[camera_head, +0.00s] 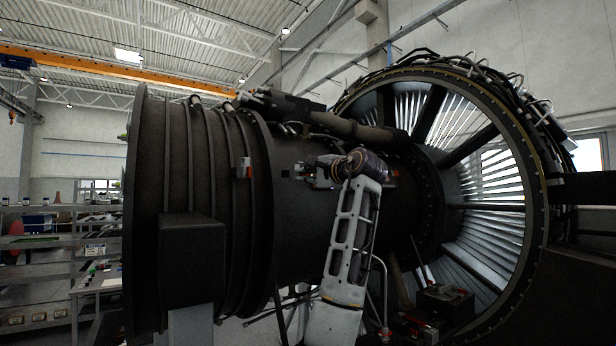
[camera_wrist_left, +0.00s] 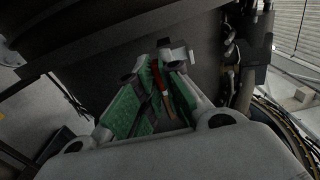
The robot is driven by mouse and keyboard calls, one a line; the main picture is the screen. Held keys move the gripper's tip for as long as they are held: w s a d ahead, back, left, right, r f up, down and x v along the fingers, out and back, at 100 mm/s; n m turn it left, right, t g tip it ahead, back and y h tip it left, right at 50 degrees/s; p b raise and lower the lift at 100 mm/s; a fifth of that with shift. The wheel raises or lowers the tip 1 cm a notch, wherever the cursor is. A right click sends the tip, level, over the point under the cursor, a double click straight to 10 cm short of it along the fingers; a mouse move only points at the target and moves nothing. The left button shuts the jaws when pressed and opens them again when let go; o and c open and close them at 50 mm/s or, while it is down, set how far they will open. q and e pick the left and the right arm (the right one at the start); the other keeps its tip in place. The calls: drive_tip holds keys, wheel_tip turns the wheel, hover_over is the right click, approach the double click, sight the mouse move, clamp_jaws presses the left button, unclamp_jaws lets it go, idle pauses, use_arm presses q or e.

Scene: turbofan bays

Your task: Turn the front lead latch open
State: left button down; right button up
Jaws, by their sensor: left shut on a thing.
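My left gripper (camera_head: 322,172) is up against the side of the dark engine casing (camera_head: 300,215), at the end of my pale arm. In the left wrist view its green-padded fingers (camera_wrist_left: 165,62) close in around a thin red-and-grey latch handle (camera_wrist_left: 160,90), which lies between the pads in front of the casing. The gripper is shut on this latch. In the head view the gripper covers most of it, so its turn angle cannot be told. My right gripper is in neither view.
Another small red-and-grey fitting (camera_head: 243,168) sits on the casing band to the left. A thick pipe (camera_head: 350,128) runs above the gripper. The large open fan ring (camera_head: 530,160) stands at right. Shelving (camera_head: 45,250) is at far left.

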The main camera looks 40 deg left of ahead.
use_arm(q)
drive_tip(key=c, duration=1.6)
unclamp_jaws()
drive_tip(key=shift+w+d, duration=0.1)
drive_tip(key=v, duration=1.2)
drive_tip(key=shift+n, duration=0.3)
